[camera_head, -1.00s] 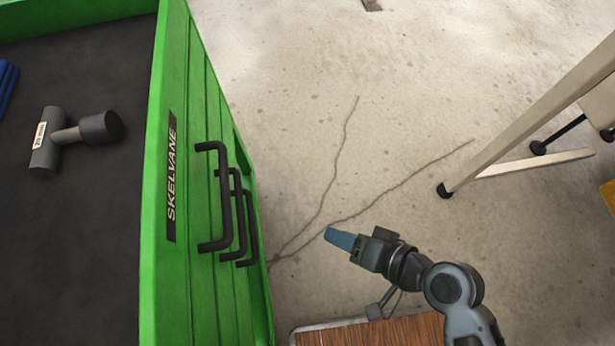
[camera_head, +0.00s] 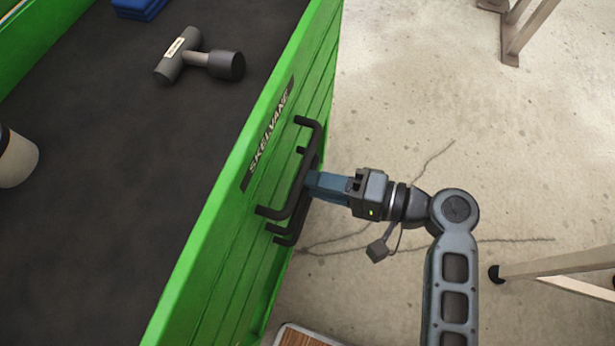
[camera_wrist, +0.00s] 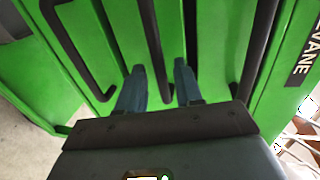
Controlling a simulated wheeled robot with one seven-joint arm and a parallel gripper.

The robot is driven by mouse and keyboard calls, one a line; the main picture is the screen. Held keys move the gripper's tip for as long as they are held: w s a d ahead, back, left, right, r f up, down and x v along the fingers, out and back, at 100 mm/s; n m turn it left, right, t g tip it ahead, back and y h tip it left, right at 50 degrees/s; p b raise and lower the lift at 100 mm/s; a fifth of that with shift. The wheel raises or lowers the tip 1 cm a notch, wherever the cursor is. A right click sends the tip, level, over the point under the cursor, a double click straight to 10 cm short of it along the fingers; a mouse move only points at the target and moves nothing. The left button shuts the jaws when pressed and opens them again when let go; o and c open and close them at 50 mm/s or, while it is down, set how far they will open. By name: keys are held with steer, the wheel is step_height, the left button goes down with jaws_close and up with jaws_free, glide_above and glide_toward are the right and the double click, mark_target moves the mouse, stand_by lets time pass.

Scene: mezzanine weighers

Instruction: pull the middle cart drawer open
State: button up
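The green cart (camera_head: 312,90) has black bar handles on its side, one per drawer. In the wrist view the middle handle (camera_wrist: 150,35) passes between the two blue fingertips of my gripper (camera_wrist: 160,75). The fingers are apart, one on each side of the bar; I cannot tell whether either touches it. The top handle (camera_wrist: 260,50), nearest the label, lies to the right and the bottom handle (camera_wrist: 72,45) to the left. In the head view my gripper (camera_head: 314,184) reaches in from the right, its tips partly hidden by the top handle (camera_head: 297,185). The drawer fronts look flush.
On the cart's dark top (camera_head: 90,180) lie a grey mallet (camera_head: 178,57) and a blue item (camera_head: 138,8); a pale cylinder (camera_head: 14,160) stands at left. A wooden-topped platform (camera_head: 300,337) is below. Table legs (camera_head: 560,268) stand at right. The floor beyond the cart is open.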

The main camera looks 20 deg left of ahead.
steer(key=shift+x, duration=1.4)
steer(key=shift+c, duration=0.3)
jaws_close()
